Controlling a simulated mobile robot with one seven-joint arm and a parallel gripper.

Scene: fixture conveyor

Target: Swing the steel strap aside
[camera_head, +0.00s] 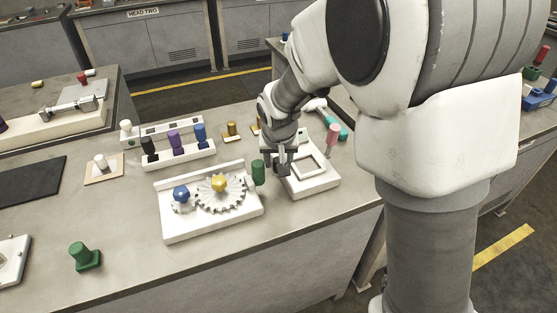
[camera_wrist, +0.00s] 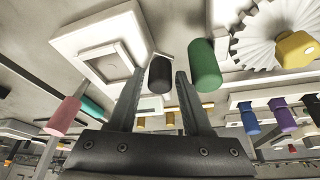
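My gripper (camera_head: 281,168) points down at the left edge of a white fixture with a square recess (camera_head: 322,183). The fixture also shows in the wrist view (camera_wrist: 72,42). The gripper is open in the wrist view (camera_wrist: 161,74), its two fingers spread apart. A black cylindrical knob (camera_wrist: 160,75) appears between the fingertips; I cannot tell whether they touch it. A green knob (camera_head: 258,172) stands just left of the gripper; it also shows in the wrist view (camera_wrist: 204,65). I cannot clearly make out a steel strap at this fixture; the arm hides part of it.
A white gear fixture (camera_head: 240,218) with a toothed gear (camera_head: 218,195) is close on the left. A pink knob (camera_head: 333,134) stands at the fixture's far side. Racks of coloured knobs (camera_head: 178,158) are behind.

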